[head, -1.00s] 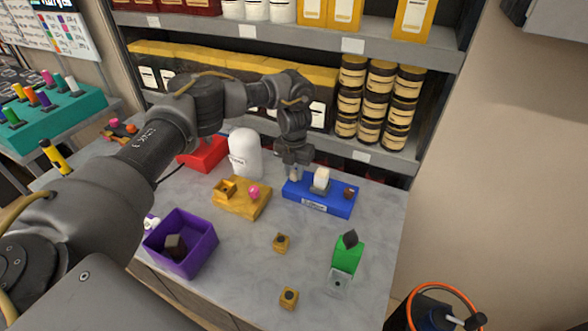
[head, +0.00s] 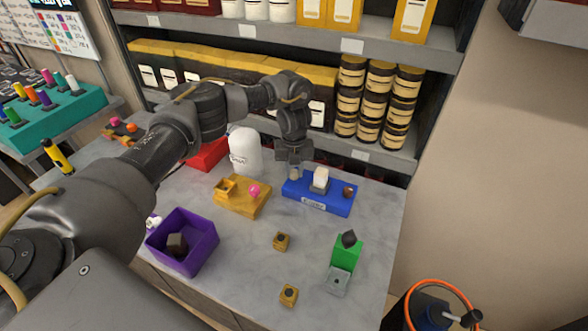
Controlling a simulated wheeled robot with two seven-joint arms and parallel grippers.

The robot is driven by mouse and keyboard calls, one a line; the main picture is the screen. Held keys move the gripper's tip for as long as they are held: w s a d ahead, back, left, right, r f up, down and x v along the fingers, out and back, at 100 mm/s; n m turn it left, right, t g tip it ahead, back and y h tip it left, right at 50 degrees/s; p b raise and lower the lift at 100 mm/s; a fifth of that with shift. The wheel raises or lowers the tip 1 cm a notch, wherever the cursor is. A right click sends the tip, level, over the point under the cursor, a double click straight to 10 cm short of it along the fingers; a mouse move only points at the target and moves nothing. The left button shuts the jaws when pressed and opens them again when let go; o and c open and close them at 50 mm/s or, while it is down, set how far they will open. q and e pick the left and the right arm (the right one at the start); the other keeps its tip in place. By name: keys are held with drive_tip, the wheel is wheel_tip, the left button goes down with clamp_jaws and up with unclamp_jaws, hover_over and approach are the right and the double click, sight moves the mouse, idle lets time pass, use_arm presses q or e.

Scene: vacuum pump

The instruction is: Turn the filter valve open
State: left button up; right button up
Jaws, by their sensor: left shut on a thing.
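A blue block (head: 325,201) with a pale label lies at the back right of the table. A white and grey part (head: 320,180) stands on its middle, and a small dark brown part (head: 347,192) sits at its right end. My left gripper (head: 294,174) points down at the block's left end and is shut on a small pale part there, likely the filter valve. The fingers hide most of that part, so I cannot tell how far it is turned. My right gripper is not in view.
A yellow block (head: 235,204) with a pink knob and a white bottle (head: 245,150) stand to the left. A purple bin (head: 182,248), a green block (head: 345,250) and small yellow cubes (head: 281,241) are nearer. A shelf (head: 375,160) closes the back.

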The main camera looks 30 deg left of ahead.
sight(294, 171)
use_arm(q)
drive_tip(key=o, duration=1)
drive_tip(key=shift+r, duration=0.1)
wheel_tip(294, 171, up, 11)
drive_tip(key=shift+f, duration=0.15)
idle(0.3)
